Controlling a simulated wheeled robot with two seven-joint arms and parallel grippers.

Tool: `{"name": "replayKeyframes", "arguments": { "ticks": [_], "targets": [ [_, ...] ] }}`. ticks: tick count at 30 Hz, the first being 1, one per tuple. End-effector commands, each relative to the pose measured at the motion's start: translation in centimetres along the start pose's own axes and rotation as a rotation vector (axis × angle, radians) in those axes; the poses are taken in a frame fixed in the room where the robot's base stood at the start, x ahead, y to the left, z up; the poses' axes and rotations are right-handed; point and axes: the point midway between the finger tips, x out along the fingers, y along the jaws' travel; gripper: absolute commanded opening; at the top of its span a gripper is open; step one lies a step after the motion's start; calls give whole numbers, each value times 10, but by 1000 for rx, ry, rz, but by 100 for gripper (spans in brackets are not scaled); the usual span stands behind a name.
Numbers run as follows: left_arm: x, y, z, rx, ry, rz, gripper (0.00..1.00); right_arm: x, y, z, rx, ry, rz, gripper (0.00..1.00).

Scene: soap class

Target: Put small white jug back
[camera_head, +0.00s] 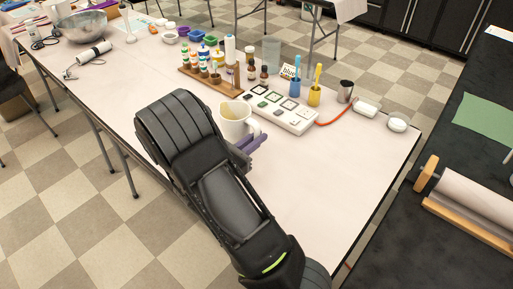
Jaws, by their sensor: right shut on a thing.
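The small white jug (236,118) is upright over the near middle of the pale table (335,182), with its open top towards me. My right gripper (250,141) is at the jug's right side, by its handle, and is shut on it. The large dark wrist of my right arm hides the jug's lower left part, so I cannot tell whether its base touches the table. My left gripper is not in view.
Behind the jug stand a wooden rack (208,80) of small bottles and a white power strip (283,112). The table's front right is clear.

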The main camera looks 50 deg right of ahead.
Motion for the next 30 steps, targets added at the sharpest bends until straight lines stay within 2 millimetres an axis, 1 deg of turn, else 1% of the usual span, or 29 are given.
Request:
{"name": "replayKeyframes", "arguments": {
  "ticks": [2,10,23,24,30],
  "targets": [
    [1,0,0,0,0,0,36,0,0,-3,0,-1,0,0],
    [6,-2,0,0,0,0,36,0,-2,-35,-1,-1,-1,0],
    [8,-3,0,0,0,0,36,0,-2,-41,0,0,0,0],
    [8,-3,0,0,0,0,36,0,-2,-41,0,1,0,12],
    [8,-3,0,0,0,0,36,0,-2,-40,0,1,0,29]
  ]
}}
